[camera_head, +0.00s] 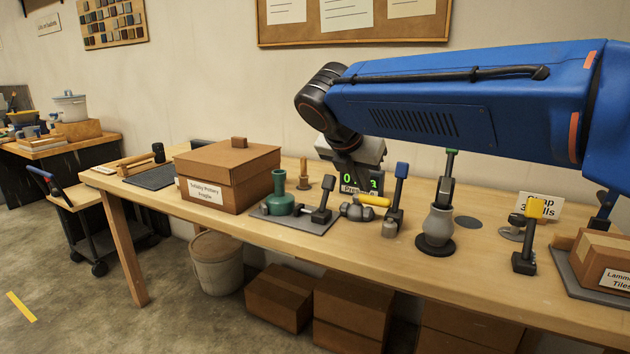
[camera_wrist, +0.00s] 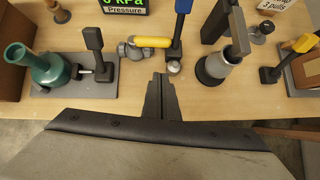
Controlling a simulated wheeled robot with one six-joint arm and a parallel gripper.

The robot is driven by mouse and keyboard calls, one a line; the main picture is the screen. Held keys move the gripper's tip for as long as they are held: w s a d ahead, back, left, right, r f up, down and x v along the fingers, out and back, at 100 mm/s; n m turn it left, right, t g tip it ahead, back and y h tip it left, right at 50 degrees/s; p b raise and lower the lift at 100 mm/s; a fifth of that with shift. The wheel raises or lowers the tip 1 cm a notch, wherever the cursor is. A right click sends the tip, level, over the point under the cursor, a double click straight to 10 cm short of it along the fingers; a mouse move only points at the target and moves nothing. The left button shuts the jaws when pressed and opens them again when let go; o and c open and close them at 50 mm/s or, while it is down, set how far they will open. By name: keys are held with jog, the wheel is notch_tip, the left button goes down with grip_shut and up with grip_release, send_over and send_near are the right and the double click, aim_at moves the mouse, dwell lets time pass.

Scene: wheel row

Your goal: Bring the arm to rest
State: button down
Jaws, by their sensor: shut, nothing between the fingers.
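My blue arm reaches in from the right over the workbench (camera_head: 300,235) in the head view, its wrist bent downward. My gripper (camera_wrist: 160,78) shows in the wrist view as two dark fingers close together, shut and empty. It points toward the bench near a valve with a yellow handle (camera_wrist: 150,42) and a blue-handled clamp (camera_wrist: 178,30). No contact with either can be made out. In the head view the wrist end is in front of a green pressure display (camera_head: 350,180), partly covering it, and the fingertips are hard to make out.
A green flask (camera_head: 279,197) and a black-handled clamp (camera_head: 321,205) stand on a grey plate. A grey vase-like piece (camera_head: 437,225) and a yellow-handled clamp (camera_head: 527,240) are to the right. Space above the bench's left is clear.

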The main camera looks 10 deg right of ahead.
jog(key=s+d+f+m+y, duration=0.2)
jog(key=s+d+f+m, duration=0.1)
jog(key=s+f+m, duration=0.8)
jog(key=s+d+f+m+g+y, duration=0.1)
jog(key=s+d+f+m+y, duration=0.2)
jog(key=s+f+m, duration=0.7)
jog(key=s+d+m, duration=0.1)
jog(key=s+m, duration=0.3)
jog(key=m, duration=0.2)
jog(key=shift+s+f, duration=0.4)
